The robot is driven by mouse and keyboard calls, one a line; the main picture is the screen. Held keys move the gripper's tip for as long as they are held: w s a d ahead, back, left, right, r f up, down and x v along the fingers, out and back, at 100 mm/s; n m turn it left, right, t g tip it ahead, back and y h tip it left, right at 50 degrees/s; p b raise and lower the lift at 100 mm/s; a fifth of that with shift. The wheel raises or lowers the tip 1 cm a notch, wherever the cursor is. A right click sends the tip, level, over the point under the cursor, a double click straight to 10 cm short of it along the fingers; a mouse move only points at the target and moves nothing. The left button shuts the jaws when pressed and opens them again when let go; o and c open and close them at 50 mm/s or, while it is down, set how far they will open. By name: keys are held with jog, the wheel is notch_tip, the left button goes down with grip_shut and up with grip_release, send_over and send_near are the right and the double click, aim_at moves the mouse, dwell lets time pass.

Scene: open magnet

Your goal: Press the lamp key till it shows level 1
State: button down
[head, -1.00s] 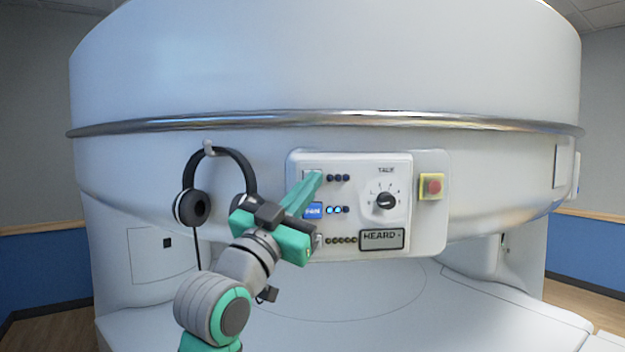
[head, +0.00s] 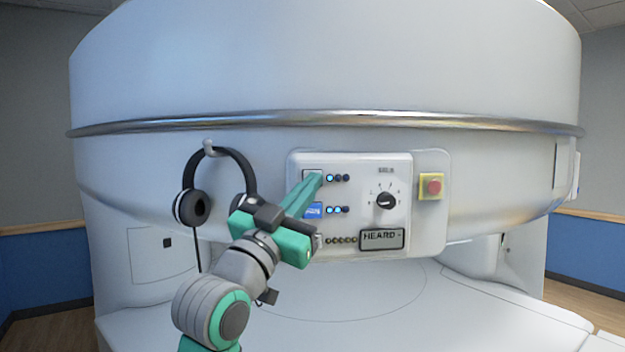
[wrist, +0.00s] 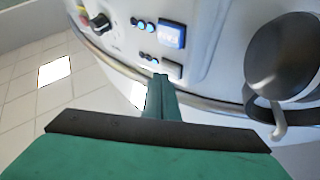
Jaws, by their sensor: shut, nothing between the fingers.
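My gripper (head: 316,178) is shut and empty, its green fingertips at the top left key of the control panel. This upper key (head: 309,175) is mostly hidden by the fingers in the head view, and its label cannot be read. In the wrist view the fingertips (wrist: 160,80) reach the edge of the grey key (wrist: 174,69); I cannot tell if they touch it. In the row of lights beside this key, the first light (head: 330,178) glows and the other two are dark.
Below is a blue key (head: 313,210) with its own row of lights, at least the first lit. A knob (head: 386,201), a red stop button (head: 432,187) and a display reading HEARD (head: 381,239) lie to the right. Headphones (head: 195,207) hang at the left.

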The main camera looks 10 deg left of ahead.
jog(key=shift+s+d, duration=0.1)
jog(key=shift+s, duration=0.25)
jog(key=shift+s, duration=0.1)
jog(key=shift+s+d, duration=0.2)
jog(key=shift+s, duration=0.6)
jog(key=shift+s+d, duration=0.2)
jog(key=shift+s, duration=0.55)
jog(key=shift+s+d, duration=0.2)
jog(key=shift+s, duration=0.6)
